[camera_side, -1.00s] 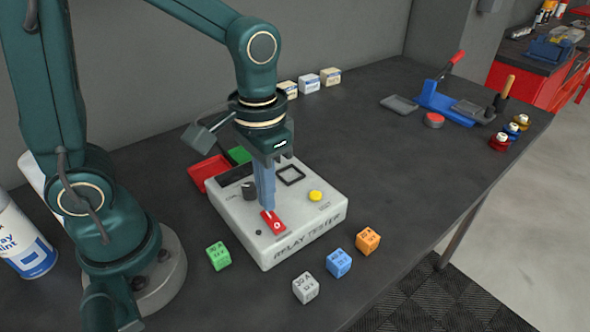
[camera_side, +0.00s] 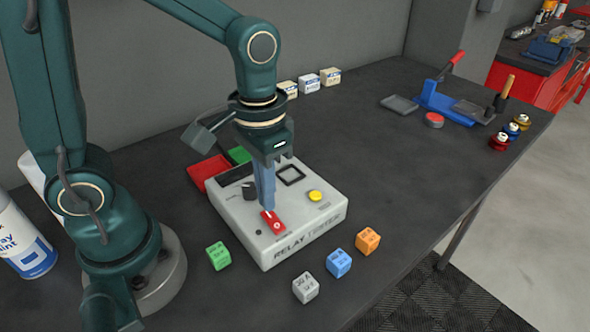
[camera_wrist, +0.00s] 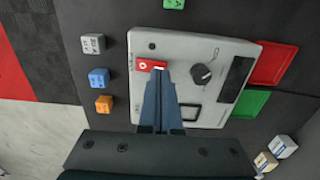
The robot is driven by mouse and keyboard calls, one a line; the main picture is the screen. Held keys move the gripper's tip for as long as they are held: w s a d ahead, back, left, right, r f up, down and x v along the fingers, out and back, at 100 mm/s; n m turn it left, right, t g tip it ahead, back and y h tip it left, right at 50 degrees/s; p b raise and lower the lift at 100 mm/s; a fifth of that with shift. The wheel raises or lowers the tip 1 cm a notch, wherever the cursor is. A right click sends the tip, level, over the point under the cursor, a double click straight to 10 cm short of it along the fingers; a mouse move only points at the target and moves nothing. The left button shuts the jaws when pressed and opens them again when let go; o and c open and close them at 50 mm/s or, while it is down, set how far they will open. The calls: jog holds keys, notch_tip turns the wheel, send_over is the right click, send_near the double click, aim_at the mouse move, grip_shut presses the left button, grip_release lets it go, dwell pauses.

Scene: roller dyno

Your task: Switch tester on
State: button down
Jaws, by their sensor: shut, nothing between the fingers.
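The relay tester (camera_side: 309,232) is a light grey box on the dark bench, also in the wrist view (camera_wrist: 203,53). Its red rocker switch (camera_side: 272,222) is on the top face near the front left corner; it also shows in the wrist view (camera_wrist: 145,65). My gripper (camera_side: 267,207) points straight down with its fingers shut and empty. The fingertips are at the rear end of the red switch, at or just above it; contact is hard to tell. In the wrist view the fingertips (camera_wrist: 160,72) cover part of the switch.
A yellow button (camera_side: 315,196), a black knob (camera_side: 249,189) and a square socket (camera_side: 290,175) are on the tester. Red (camera_side: 207,172) and green (camera_side: 239,155) trays lie behind.

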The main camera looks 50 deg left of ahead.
aim_at(268, 214)
jog(key=shift+f, duration=0.95)
dwell(0.9)
jog(key=shift+r, duration=3.5)
